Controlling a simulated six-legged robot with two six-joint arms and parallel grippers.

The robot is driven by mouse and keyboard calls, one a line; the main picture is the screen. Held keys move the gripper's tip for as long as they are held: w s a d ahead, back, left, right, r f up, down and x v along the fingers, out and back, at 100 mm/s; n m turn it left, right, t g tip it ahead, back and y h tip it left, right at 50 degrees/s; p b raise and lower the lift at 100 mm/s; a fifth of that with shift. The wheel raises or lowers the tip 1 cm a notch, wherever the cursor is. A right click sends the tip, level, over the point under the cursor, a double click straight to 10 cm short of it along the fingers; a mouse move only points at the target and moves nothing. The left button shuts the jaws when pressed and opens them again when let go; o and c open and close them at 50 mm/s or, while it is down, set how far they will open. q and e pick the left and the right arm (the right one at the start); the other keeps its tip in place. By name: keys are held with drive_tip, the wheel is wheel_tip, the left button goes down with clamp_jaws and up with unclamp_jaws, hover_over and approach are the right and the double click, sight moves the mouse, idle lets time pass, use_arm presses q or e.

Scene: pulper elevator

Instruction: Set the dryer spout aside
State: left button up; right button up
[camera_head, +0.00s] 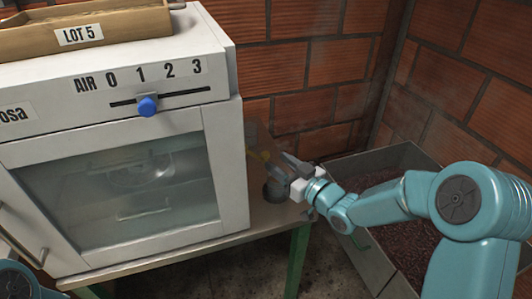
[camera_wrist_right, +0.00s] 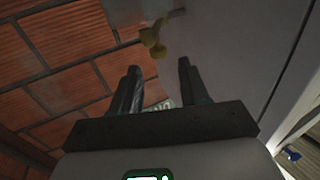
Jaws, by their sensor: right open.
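My right gripper (camera_head: 278,168) is beside the right side wall of the white dryer (camera_head: 228,150), above the table. Its two dark fingers (camera_wrist_right: 160,85) stand apart in the right wrist view, with nothing clearly held between them. A yellowish, brass-like piece (camera_wrist_right: 155,35) shows just beyond the fingertips, near the dryer's pale wall; a small yellow bit of it (camera_head: 265,155) shows in the head view. A short dark grey round piece (camera_head: 275,191) sits below the gripper at the table's edge. I cannot tell which of these is the spout. My left gripper is out of view.
A wooden tray marked LOT 5 (camera_head: 85,30) sits on the dryer, above an AIR slider with a blue knob (camera_head: 148,106). A metal bin of dark red grains (camera_head: 395,165) stands right of the table (camera_head: 262,217). Brick walls (camera_head: 300,70) close the corner behind.

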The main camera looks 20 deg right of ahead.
sight(268, 155)
drive_tip(key=x, duration=0.6)
drive_tip(key=shift+w, duration=0.15)
clamp_jaws()
